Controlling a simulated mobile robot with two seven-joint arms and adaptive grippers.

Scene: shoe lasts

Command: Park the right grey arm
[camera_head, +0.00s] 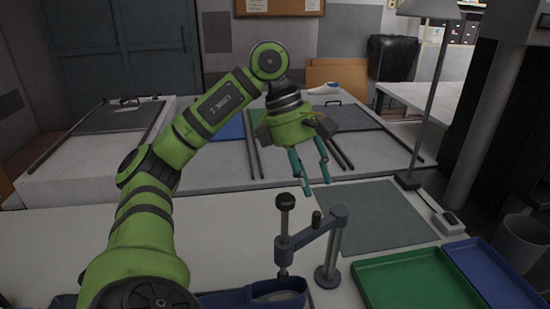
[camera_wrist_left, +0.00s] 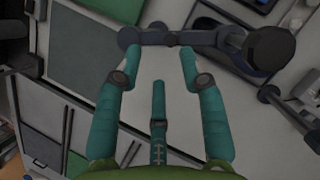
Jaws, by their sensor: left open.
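A grey swing arm (camera_head: 312,233) sits on an upright post (camera_head: 328,272) at the front of the near table. Its other end carries a vertical spindle with a dark round knob (camera_head: 285,202). The spindle's lower end is over a dark blue holder (camera_head: 258,298), partly cut off by the frame. My left gripper (camera_head: 317,189) has teal fingers, open and empty, above and behind the swing arm. In the left wrist view the open fingertips (camera_wrist_left: 159,50) appear close to the grey arm (camera_wrist_left: 205,39); contact cannot be told. My right gripper is out of view.
A grey-green mat (camera_head: 372,215) lies clear behind the post. A green tray (camera_head: 415,283) and a blue tray (camera_head: 497,277) stand at the right. A lamp (camera_head: 431,90) rises at the mat's right. Dark rods (camera_head: 340,152) lie on the back table.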

